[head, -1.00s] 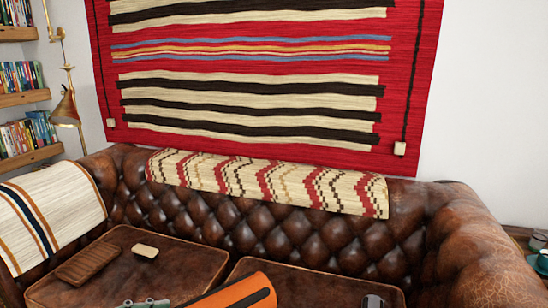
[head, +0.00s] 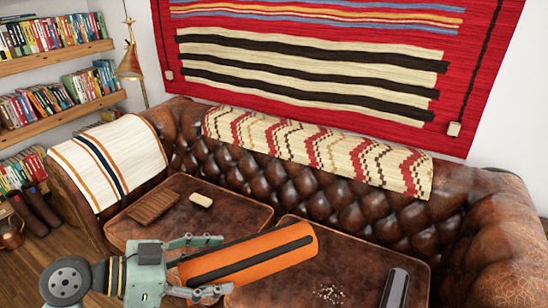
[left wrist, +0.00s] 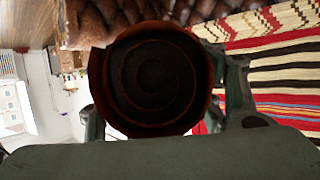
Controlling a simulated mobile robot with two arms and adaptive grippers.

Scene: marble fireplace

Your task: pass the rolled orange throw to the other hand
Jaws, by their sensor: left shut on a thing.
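The rolled orange throw (head: 262,247), with a dark stripe along its length, lies slantwise in the head view above the sofa's seat cushions. My left gripper (head: 214,265) is shut on it near its left end, one finger on each side. The throw's right end sticks out free. In the left wrist view the throw's dark spiral end (left wrist: 150,80) fills the middle, between the fingers of my left gripper (left wrist: 165,95). My right gripper is in neither view.
The brown leather sofa (head: 300,195) fills the middle. On its cushions lie a brown slatted tray (head: 153,206), a small cream block (head: 201,200), scattered crumbs (head: 328,293) and a grey-black object (head: 396,287). A patterned blanket (head: 315,147) hangs over the backrest.

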